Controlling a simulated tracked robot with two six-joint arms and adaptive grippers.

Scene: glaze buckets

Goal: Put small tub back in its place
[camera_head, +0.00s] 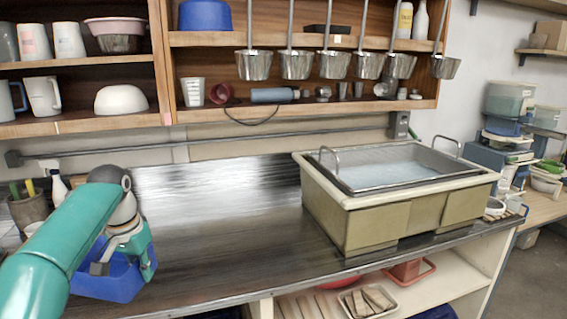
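A small blue tub (112,286) is at the lower left, at the front of the dark countertop (222,225). My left gripper (124,264) comes down over it from above. One finger shows inside the tub and the other by its right wall. Whether the fingers are shut on that wall, and whether the tub rests on the counter, I cannot tell. My arm hides the tub's left and back parts. A larger blue tub (206,16) sits on the upper shelf. My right gripper is not in view.
A large beige basin (378,225) with a metal tray stands on the right of the counter. Several ladles (296,66) hang from the shelf above. A spray bottle (57,185) and a tool pot (30,210) stand at the left. The middle of the counter is clear.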

